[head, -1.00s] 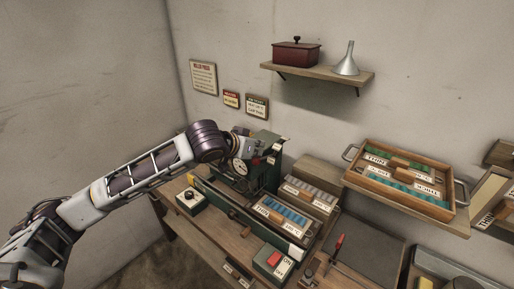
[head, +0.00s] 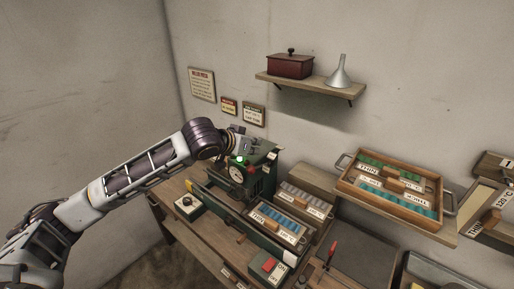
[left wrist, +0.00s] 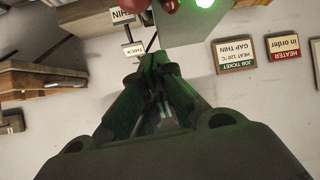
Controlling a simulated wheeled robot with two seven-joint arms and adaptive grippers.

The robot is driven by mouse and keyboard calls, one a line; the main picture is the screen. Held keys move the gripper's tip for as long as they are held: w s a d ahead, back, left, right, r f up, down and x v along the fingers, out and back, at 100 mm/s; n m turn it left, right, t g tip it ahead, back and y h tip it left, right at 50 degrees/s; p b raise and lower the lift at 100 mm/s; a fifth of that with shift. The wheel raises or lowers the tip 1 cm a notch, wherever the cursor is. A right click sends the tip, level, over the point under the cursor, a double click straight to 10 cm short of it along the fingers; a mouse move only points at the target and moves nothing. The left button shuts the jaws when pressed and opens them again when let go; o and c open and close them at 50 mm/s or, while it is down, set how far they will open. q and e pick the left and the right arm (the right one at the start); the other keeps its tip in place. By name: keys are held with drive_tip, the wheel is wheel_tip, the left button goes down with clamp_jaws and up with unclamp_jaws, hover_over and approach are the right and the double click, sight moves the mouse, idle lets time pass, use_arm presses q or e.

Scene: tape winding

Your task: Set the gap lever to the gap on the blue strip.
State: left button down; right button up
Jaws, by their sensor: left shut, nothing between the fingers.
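The green press (head: 262,184) stands on the bench with a round dial and a lit green lamp (head: 240,159), which also shows in the left wrist view (left wrist: 205,3). My left gripper (left wrist: 158,60) is shut and empty at the top of the press. In the left wrist view its tips are close to the THIN label (left wrist: 122,14) and THICK label (left wrist: 133,48). A dark red knob (left wrist: 166,5) shows at the top edge there. I cannot make out the gap lever clearly. Blue strips lie in the front tray (head: 262,222), marked THIN. My right gripper is out of view.
A job ticket (left wrist: 236,54) on the wall reads heat 120 °C, gap thin. A heater sign (left wrist: 284,47) is beside it. A wooden tray (head: 398,208) of strips is at right. A shelf (head: 312,85) is above. A red-topped switch box (head: 268,267) stands in front.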

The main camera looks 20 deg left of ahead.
use_arm(q)
drive_tip(key=b+v, duration=0.1)
drive_tip(key=v, duration=0.6)
drive_tip(key=shift+s+r, duration=0.25)
drive_tip(key=shift+s, duration=0.05)
drive_tip(key=shift+a, duration=0.15)
